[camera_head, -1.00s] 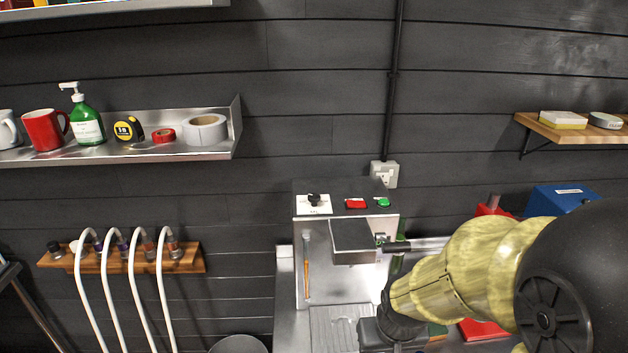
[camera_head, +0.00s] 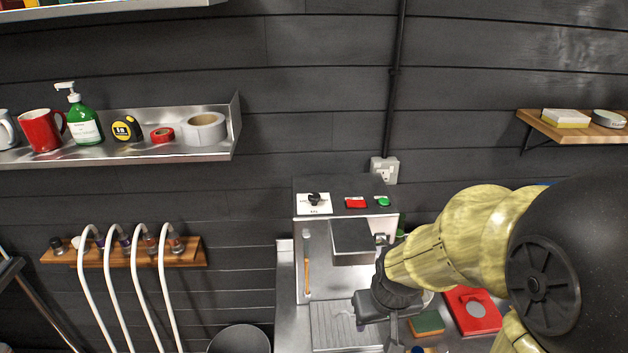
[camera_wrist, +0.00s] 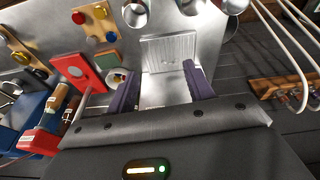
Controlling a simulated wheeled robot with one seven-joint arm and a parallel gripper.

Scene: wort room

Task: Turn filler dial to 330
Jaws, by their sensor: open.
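The filler (camera_head: 346,240) is a metal box machine against the dark wall. Its dial (camera_head: 314,199) is a black knob on a white label plate at the left of the top panel. The scale's numbers are too small to read. My gripper (camera_head: 392,332) hangs in front of the filler, below and to the right of the dial, apart from it. In the wrist view my gripper (camera_wrist: 162,88) shows two purple fingers spread wide with nothing between them. The wrist view looks down on the ribbed drip tray (camera_wrist: 169,52); the dial is not seen there.
A red switch (camera_head: 356,204) and a green button (camera_head: 384,202) sit right of the dial. A platform (camera_head: 352,236) juts out below the panel. A red item (camera_head: 473,311) and a green sponge (camera_head: 427,323) lie on the counter. White hoses (camera_head: 129,290) stand left.

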